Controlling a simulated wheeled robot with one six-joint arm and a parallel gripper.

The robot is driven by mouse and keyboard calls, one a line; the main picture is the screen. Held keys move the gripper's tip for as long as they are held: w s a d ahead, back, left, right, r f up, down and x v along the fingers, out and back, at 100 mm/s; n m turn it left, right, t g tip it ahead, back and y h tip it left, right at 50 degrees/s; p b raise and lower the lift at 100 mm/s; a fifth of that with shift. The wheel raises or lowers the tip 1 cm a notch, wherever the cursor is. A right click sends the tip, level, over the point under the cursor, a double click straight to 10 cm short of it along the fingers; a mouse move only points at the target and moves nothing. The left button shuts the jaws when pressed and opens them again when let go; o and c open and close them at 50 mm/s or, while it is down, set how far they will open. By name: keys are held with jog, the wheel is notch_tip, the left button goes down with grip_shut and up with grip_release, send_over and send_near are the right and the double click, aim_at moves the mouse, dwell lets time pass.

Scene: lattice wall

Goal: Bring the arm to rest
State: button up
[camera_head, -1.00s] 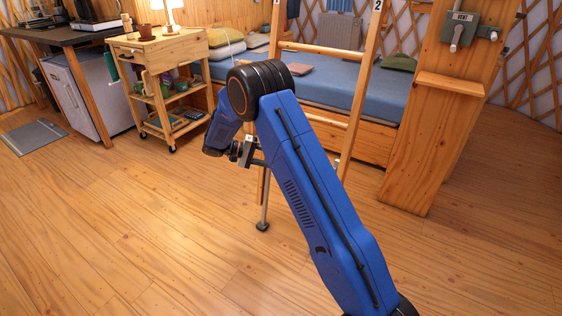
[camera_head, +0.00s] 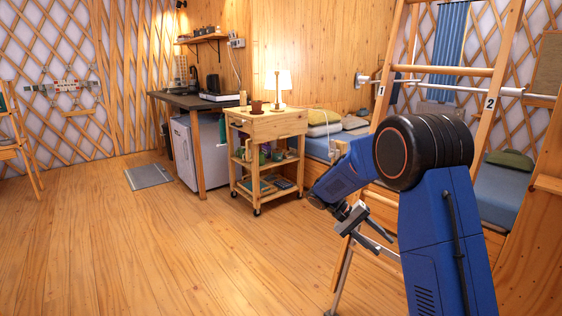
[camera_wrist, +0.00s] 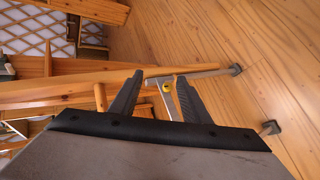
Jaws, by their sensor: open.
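My blue arm (camera_head: 445,230) is raised and bent, with its black elbow joint high at the right of the head view. My gripper (camera_head: 388,245) hangs at the lower end of the folded forearm, in front of the wooden ladder (camera_head: 498,100). In the wrist view both dark fingers of my gripper (camera_wrist: 160,78) stand apart, with nothing held between them. Wooden bars of the ladder (camera_wrist: 70,84) run behind the fingers. I cannot tell whether anything touches them. A small yellow round spot shows between the fingers.
A wooden cart (camera_head: 265,125) with a lamp (camera_head: 284,82) stands left of my gripper. Behind it are a dark-topped desk (camera_head: 185,100) and a white fridge (camera_head: 205,150). A bed (camera_head: 500,190) lies behind the ladder.

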jog(key=s+r+t+y, duration=0.1)
jog(key=s+r+y, duration=0.15)
jog(key=s, duration=0.45)
jog(key=s+r+n+t+y, duration=0.1)
jog(key=s+r, duration=0.3)
jog(key=s, duration=0.2)
jog(key=s+r+t+y, duration=0.1)
jog(key=s+r+y, duration=0.1)
jog(key=s+r, duration=0.35)
jog(key=s+a+f+n+t+y, duration=0.1)
jog(key=s+a+t+y, duration=0.1)
jog(key=s, duration=0.7)
jog(key=s+a+f+t+y, duration=0.1)
jog(key=s+t, duration=0.3)
jog(key=s, duration=0.6)
jog(key=shift+s+a+n+y, duration=0.15)
jog(key=shift+a+n+y, duration=0.25)
jog(key=shift+a+y, duration=0.35)
